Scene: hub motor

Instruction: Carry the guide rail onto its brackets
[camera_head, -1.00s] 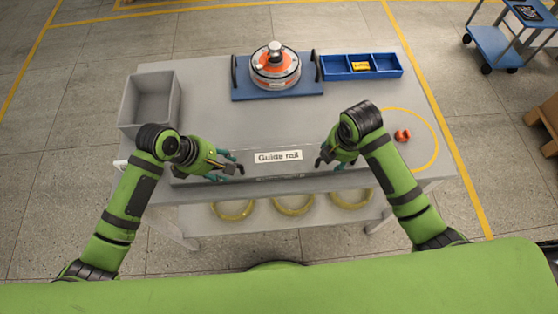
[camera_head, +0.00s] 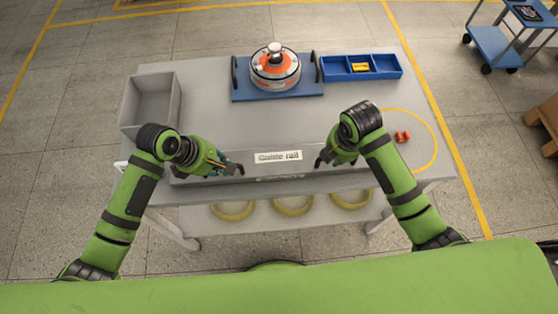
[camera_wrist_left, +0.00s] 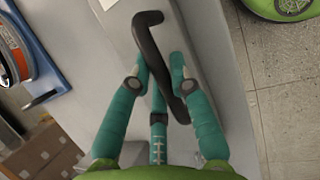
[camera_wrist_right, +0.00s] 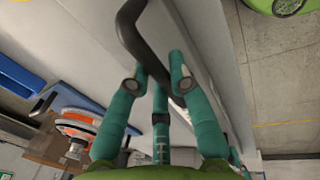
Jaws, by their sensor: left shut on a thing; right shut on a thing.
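The guide rail (camera_head: 245,171) is a long grey bar with a white "Guide rail" label (camera_head: 278,157). It lies along the front edge of the grey table, with a dark bent handle near each end. My left gripper (camera_head: 232,168) is at the rail's left part; in the left wrist view its teal fingers (camera_wrist_left: 160,72) are shut on one dark handle (camera_wrist_left: 150,45). My right gripper (camera_head: 322,161) is at the right part; in the right wrist view its fingers (camera_wrist_right: 156,75) are shut on the other handle (camera_wrist_right: 130,30). I cannot make out any brackets.
The orange and white hub motor (camera_head: 275,68) sits on a blue base plate (camera_head: 300,90) at the back. A blue divided tray (camera_head: 390,63) holds a yellow piece. A grey bin (camera_head: 152,103) stands at the left. A small red-orange part (camera_head: 402,137) lies inside a yellow arc at right.

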